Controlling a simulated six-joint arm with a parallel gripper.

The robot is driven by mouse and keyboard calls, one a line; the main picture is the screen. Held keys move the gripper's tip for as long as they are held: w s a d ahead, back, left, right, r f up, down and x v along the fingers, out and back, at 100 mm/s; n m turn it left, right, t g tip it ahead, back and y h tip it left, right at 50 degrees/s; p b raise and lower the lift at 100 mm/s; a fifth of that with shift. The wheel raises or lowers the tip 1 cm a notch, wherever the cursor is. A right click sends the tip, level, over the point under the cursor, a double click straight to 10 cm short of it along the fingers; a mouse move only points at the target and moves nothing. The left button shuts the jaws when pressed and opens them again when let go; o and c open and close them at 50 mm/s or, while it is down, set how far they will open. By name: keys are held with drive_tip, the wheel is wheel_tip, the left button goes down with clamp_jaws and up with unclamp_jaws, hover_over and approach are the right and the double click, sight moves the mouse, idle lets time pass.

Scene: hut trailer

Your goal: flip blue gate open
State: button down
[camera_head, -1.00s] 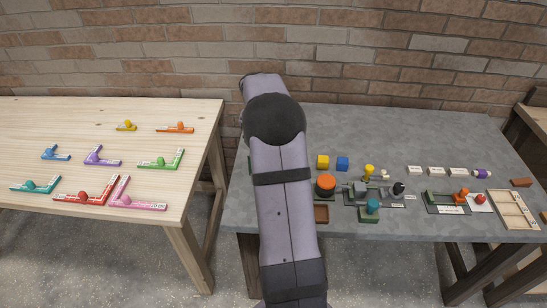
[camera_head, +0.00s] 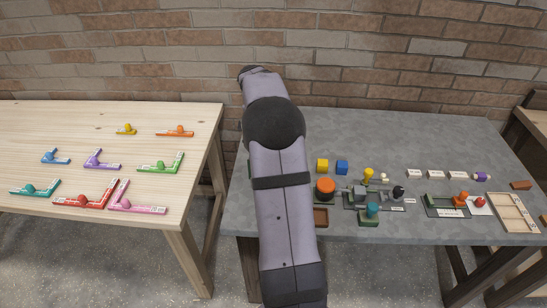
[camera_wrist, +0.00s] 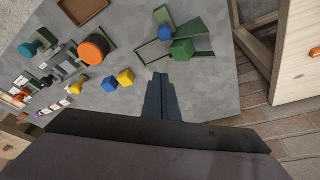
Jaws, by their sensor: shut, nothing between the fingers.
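On the pale wooden table, the head view shows a small blue L-shaped piece with a round knob (camera_head: 55,157). I cannot tell whether it is the gate named in the task. In the wrist view, a dark green open frame (camera_wrist: 190,38) on the grey table has a blue round knob (camera_wrist: 165,33) and a green block (camera_wrist: 181,49) beside it. My arm hides this frame in the head view. My gripper (camera_wrist: 160,76) is shut and empty, pointing toward the frame's near edge, apart from the knob and block. My gripper is hidden in the head view.
Blue (camera_head: 342,164) and yellow cubes (camera_head: 322,163), an orange round button (camera_head: 326,184) and a brown tray (camera_head: 321,215) stand right of my arm on the grey table (camera_head: 410,130). Several coloured L-shaped pieces lie on the wooden table (camera_head: 60,120). A gap separates the tables.

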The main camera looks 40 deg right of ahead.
drive_tip(key=p+x, duration=0.3)
drive_tip(key=x, duration=0.6)
drive_tip(key=shift+f+p, duration=0.35)
drive_tip(key=shift+s+a+p, duration=0.15)
drive_tip(key=shift+a+p, duration=0.25)
drive_tip(key=shift+a, duration=0.55)
drive_tip(key=shift+s+a+p, duration=0.15)
drive_tip(key=shift+a+p, duration=0.2)
drive_tip(key=shift+a, duration=0.55)
drive_tip(key=shift+s+f, duration=0.1)
drive_tip(key=shift+f, duration=0.05)
